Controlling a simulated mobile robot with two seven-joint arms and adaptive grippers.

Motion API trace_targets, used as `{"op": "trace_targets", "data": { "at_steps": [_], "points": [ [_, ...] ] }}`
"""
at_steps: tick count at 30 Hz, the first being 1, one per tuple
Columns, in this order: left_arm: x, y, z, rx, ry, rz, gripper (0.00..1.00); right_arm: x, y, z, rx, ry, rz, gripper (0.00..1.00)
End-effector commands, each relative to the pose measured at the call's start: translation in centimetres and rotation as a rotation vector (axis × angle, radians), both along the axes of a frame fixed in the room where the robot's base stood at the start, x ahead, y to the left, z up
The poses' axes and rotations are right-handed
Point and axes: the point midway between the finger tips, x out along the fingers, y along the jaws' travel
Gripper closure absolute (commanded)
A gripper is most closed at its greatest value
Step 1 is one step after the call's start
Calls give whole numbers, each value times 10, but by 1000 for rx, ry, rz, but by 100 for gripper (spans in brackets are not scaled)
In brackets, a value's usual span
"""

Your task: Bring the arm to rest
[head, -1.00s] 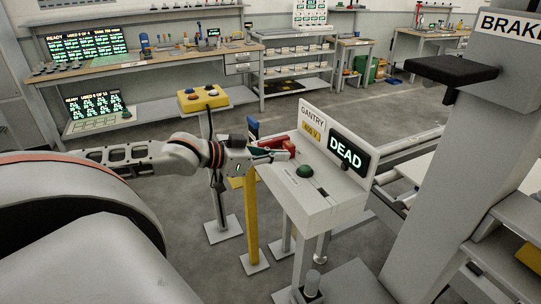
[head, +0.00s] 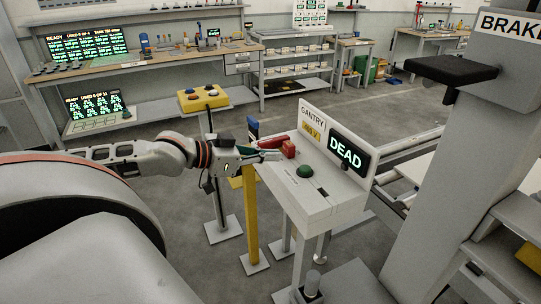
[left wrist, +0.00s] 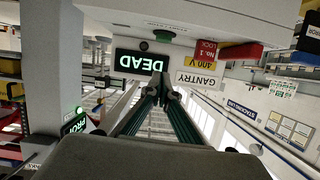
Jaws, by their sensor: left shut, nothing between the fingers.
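My left arm reaches in from the left in the head view. My left gripper (head: 275,155) is shut and empty, beside the left end of the grey gantry panel (head: 318,206). A red lock block (head: 289,148) sits on the panel close to the fingertips; I cannot tell from the head view whether they touch. In the left wrist view, which is upside down, the shut fingers (left wrist: 167,88) have nothing between them, and the red lock (left wrist: 238,52) is off to one side. The panel's display (head: 346,151) reads DEAD. My right gripper is not in view.
A green button (head: 305,172) is on the panel top. A yellow button box (head: 203,97) on a post and a yellow post (head: 250,222) stand near my arm. A grey column marked BRAKE (head: 445,150) rises at right. Workbenches (head: 150,62) line the back; open floor lies before them.

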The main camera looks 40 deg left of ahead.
Motion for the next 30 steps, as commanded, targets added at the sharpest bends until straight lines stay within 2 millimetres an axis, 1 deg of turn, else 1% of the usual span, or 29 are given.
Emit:
{"op": "trace_targets", "data": {
  "at_steps": [17, 20, 23, 25, 26, 27, 29, 30],
  "points": [
    [0, 0, 0, 0, 0, 0, 100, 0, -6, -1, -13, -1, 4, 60],
    [-2, 7, -7, 5, 3, 15, 100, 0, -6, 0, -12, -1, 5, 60],
    [-9, 27, -32, 22, 14, 63, 100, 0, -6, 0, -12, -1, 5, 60],
    [-20, 47, -62, 42, 28, 114, 100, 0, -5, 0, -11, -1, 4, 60],
    [-26, 55, -78, 52, 38, 137, 100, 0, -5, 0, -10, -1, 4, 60],
    [-36, 64, -101, 68, 52, 166, 100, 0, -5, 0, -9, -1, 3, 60],
    [-51, 72, -137, 89, 77, 205, 100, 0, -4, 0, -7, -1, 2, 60],
    [-62, 75, -161, 102, 95, 227, 100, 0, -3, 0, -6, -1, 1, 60]
  ]
}}
